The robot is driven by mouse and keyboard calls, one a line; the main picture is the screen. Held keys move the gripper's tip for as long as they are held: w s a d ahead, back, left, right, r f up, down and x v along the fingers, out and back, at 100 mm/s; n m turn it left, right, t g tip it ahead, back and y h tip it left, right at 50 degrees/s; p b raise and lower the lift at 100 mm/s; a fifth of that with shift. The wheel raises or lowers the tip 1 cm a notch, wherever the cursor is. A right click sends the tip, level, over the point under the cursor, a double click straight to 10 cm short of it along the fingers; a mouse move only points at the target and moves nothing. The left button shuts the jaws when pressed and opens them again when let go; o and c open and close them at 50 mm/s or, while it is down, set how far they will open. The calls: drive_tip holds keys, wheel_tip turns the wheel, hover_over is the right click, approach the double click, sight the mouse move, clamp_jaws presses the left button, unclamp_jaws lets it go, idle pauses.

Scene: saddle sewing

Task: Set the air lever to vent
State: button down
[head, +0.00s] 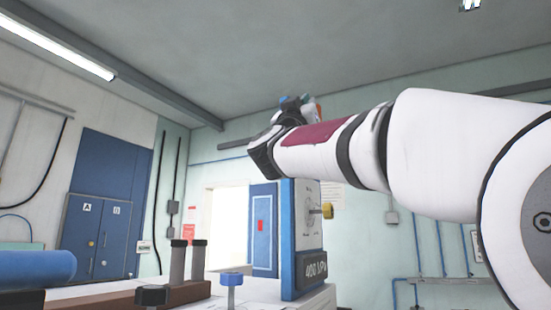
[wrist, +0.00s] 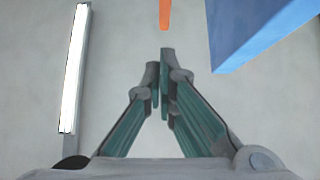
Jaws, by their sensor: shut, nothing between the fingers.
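An orange bar (wrist: 165,14), possibly the air lever's handle, hangs in at the top edge of the wrist view, just beyond my fingertips, with a small gap in the picture. Only its end shows, so I cannot tell its setting. My gripper (wrist: 160,62) is shut with nothing between its fingers, seen against the grey ceiling. In the head view my gripper (head: 295,104) is small and partly hidden behind my wrist, above a blue-sided box with a white face (head: 308,215). A bit of orange shows beside it there. Whether the gripper touches the orange bar is unclear.
A blue block edge (wrist: 255,30) is close at the wrist view's upper right. A blue-topped knob (head: 231,279) and grey posts (head: 178,262) stand left of the box.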

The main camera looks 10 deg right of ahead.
sight(319, 105)
drive_tip(key=shift+w+d+f, duration=0.1)
drive_tip(key=shift+w+d, duration=0.45)
drive_tip(key=shift+w, duration=0.2)
drive_tip(key=shift+w+d, duration=0.55)
drive_tip(key=shift+w, duration=0.2)
drive_tip(key=shift+w+d+r+p, duration=0.1)
drive_tip(key=shift+r+p, duration=0.15)
drive_tip(key=shift+p, duration=1)
